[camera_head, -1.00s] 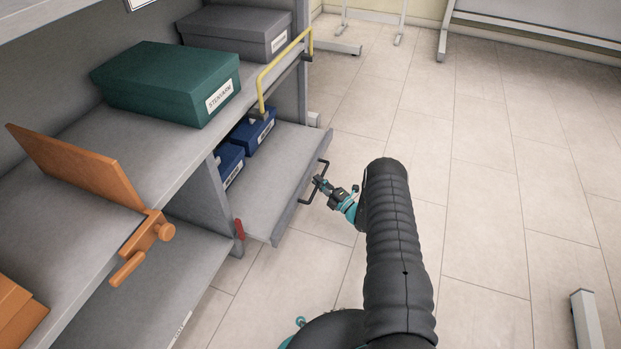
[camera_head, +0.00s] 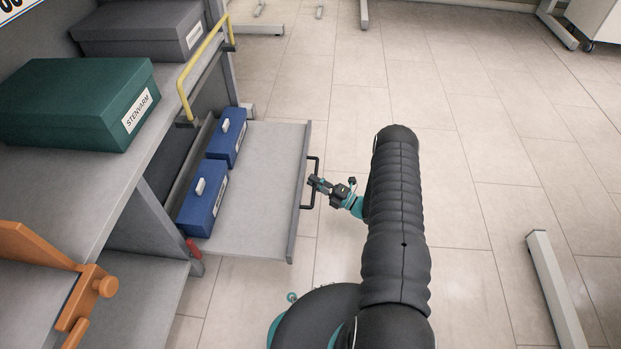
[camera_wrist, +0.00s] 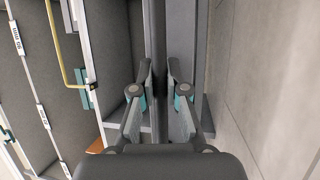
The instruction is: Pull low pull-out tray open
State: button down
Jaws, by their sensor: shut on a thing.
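The low pull-out tray (camera_head: 262,190) is a grey board that stands well out from the shelf unit in the head view. Two blue boxes with white handles, one farther (camera_head: 228,137) and one nearer (camera_head: 203,198), sit on its inner part. A black bar handle (camera_head: 306,207) is on the tray's front edge. My gripper (camera_head: 314,183) is shut on this handle. In the wrist view the fingers of my gripper (camera_wrist: 160,78) are on either side of the dark upright bar (camera_wrist: 160,40).
A green box (camera_head: 75,105) and a grey box (camera_head: 140,30) stand on the shelf above. A yellow rail (camera_head: 203,68) and a red piece (camera_head: 193,248) are near the tray. An orange fixture (camera_head: 85,290) is at lower left. Floor to the right is clear up to a metal foot (camera_head: 555,290).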

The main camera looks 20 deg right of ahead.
jog(key=shift+w+a, duration=0.1)
jog(key=shift+a, duration=0.05)
jog(key=c, duration=1.2)
grip_release()
jog(key=v, duration=1.2)
